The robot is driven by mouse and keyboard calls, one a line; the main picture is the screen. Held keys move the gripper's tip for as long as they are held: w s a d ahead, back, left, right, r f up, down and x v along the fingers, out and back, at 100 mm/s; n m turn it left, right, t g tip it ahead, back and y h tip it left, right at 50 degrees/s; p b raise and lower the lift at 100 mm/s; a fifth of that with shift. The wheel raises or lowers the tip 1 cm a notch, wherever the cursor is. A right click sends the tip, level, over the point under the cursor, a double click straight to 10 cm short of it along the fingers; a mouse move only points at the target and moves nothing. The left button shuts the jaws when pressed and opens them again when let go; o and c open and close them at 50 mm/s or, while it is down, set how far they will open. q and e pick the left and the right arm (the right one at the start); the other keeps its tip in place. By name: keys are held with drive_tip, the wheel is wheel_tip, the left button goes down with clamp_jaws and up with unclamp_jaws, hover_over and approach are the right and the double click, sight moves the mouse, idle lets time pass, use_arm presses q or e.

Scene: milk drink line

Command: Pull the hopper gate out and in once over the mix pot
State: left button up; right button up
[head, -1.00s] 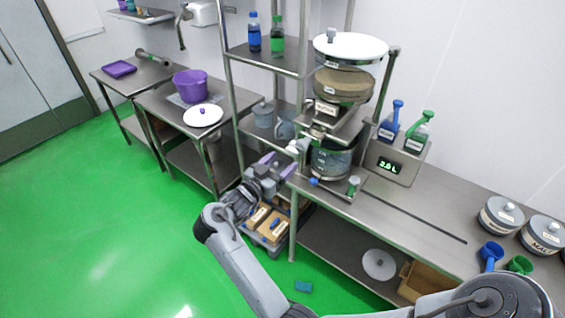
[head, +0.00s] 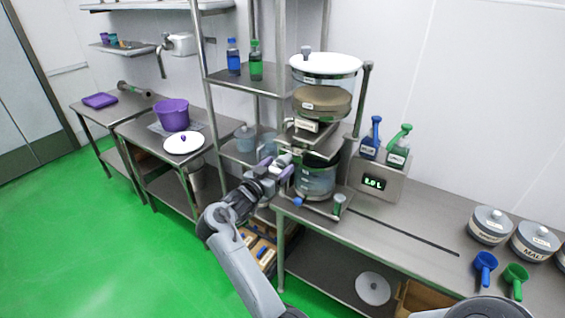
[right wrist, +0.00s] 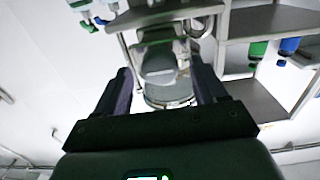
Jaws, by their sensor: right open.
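The clear hopper (head: 322,101) with brown powder and a white lid stands on a metal frame at the counter's left end. The metal gate (head: 309,139) sits below it, appearing pushed in under the hopper. The mix pot (head: 316,181), a clear vessel, stands on the counter beneath the gate. My right gripper (head: 284,168) is open and empty, just left of the pot and a little below the gate. In the right wrist view its two fingers (right wrist: 164,85) stand apart, with the dispenser parts between and beyond them. My left gripper is not in view.
A shelf rack (head: 240,82) with blue and green bottles stands close left of the gripper. A readout box (head: 377,182) with two pump bottles is right of the pot. Lidded tins (head: 490,226) stand farther right.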

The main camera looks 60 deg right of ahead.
sight(283, 162)
drive_tip(key=shift+d, duration=1.55)
drive_tip(key=shift+c, duration=0.2)
drive_tip(key=shift+d, duration=0.1)
clamp_jaws()
